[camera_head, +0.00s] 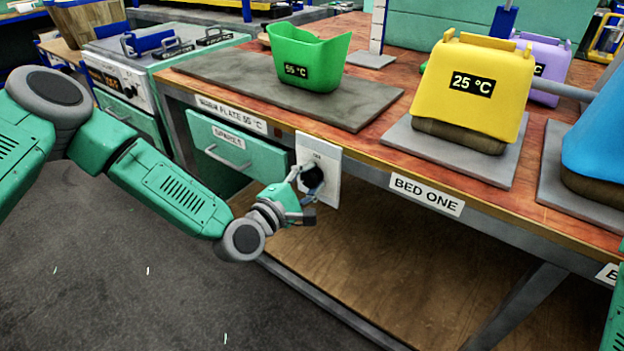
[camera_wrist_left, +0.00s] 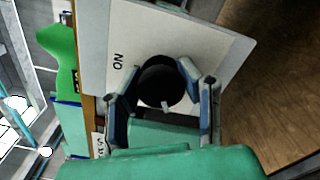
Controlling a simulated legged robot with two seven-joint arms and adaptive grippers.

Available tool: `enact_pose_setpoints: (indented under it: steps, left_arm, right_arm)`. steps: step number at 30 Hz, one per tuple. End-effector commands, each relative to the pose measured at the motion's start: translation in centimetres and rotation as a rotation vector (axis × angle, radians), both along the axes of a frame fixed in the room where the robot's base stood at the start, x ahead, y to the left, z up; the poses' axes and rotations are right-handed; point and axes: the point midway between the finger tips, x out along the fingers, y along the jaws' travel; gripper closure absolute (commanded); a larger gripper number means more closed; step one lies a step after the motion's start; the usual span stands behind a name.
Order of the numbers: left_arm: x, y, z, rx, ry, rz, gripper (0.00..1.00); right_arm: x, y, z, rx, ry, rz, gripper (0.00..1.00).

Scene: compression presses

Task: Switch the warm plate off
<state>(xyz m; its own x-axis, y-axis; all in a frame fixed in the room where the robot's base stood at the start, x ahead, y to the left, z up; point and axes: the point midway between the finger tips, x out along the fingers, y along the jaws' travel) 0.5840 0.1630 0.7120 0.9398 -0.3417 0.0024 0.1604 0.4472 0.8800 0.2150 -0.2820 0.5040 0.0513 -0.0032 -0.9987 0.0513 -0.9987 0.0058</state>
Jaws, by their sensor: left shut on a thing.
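The warm plate (camera_head: 230,88) is a dark grey slab on the workbench, labelled "WARM PLATE 55 °C" on the bench edge below it. Its switch panel (camera_head: 328,160) is a pale plate on the bench front, marked "ON" at the top. A round black knob (camera_wrist_left: 160,82) sits on the panel; it also shows in the head view (camera_head: 313,178). My left gripper (camera_head: 305,195) is at the panel with its fingers shut around the knob, one on each side, as the left wrist view shows (camera_wrist_left: 163,98). The lower part of the panel is partly hidden. My right gripper is not in view.
A green bin (camera_head: 308,60) reading 55 °C stands on the warm plate. A yellow bin (camera_head: 475,85) reading 25 °C sits on a grey pad right of it, above the "BED ONE" label. A drawer (camera_head: 238,155) is left of the panel. Open shelf space lies below.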

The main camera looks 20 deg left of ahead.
Motion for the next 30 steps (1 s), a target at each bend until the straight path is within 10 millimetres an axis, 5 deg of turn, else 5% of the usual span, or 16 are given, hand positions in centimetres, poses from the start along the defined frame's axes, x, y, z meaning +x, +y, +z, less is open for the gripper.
enact_pose_setpoints:
  steps: [9,10,12,23,30]
  left_arm:
    - [-0.2,0.2,-0.8,0.003,0.019,0.003,0.98]
    - [-0.3,0.2,-0.8,0.003,0.019,0.003,0.65]
    - [-0.2,0.2,-0.8,0.003,0.019,0.003,0.44]
    - [-0.4,0.2,-0.3,0.0,0.007,0.001,0.44]
    - [-3.9,1.6,-0.4,-0.001,0.011,0.001,0.44]
  right_arm:
    - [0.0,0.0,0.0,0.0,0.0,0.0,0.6]
    - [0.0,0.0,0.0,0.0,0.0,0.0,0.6]
    - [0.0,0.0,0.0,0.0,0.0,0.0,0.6]
    - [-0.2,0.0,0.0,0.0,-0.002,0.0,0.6]
    - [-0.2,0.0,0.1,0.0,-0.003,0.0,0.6]
